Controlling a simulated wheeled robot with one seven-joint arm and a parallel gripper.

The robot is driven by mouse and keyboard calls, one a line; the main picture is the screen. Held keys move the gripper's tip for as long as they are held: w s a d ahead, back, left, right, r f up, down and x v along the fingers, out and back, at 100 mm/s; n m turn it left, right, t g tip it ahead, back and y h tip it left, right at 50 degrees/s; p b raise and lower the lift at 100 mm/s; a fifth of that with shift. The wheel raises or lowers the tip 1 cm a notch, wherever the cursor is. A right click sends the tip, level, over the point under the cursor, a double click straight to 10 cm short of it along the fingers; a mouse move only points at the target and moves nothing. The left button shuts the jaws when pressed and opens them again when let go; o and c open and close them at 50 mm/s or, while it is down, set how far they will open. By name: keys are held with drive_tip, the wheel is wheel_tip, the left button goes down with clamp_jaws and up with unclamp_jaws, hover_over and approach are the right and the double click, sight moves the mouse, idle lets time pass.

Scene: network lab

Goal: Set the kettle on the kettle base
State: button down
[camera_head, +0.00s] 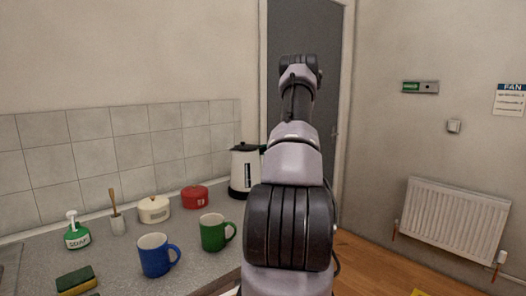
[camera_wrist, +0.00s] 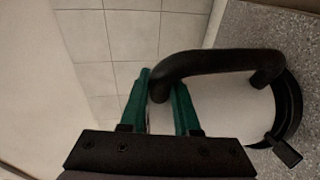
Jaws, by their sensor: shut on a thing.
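The kettle (camera_head: 245,168) is white with a black lid and a black band at its bottom, and stands upright at the far right end of the counter in the head view. In the wrist view its pale body (camera_wrist: 228,108) shows beside its black handle (camera_wrist: 215,62). My gripper (camera_wrist: 163,88) has green fingers, which are shut on one end of the handle. I cannot tell whether the dark part under the kettle is the kettle base or the kettle's own bottom.
On the counter (camera_head: 108,270) stand a blue mug (camera_head: 155,258), a green mug (camera_head: 212,234), a red pot (camera_head: 194,197), a cream pot (camera_head: 153,210), a brush in a holder (camera_head: 117,222), a soap bottle (camera_head: 77,236) and a sponge (camera_head: 76,281). A tiled wall (camera_head: 128,150) runs behind.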

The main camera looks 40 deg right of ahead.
drive_tip(key=shift+f, duration=0.2)
idle(0.3)
drive_tip(key=c, duration=0.9)
unclamp_jaws()
drive_tip(key=shift+f, duration=0.3)
drive_tip(key=shift+v, duration=5.5)
drive_tip(key=shift+r, duration=0.1)
drive_tip(key=shift+a, duration=0.1)
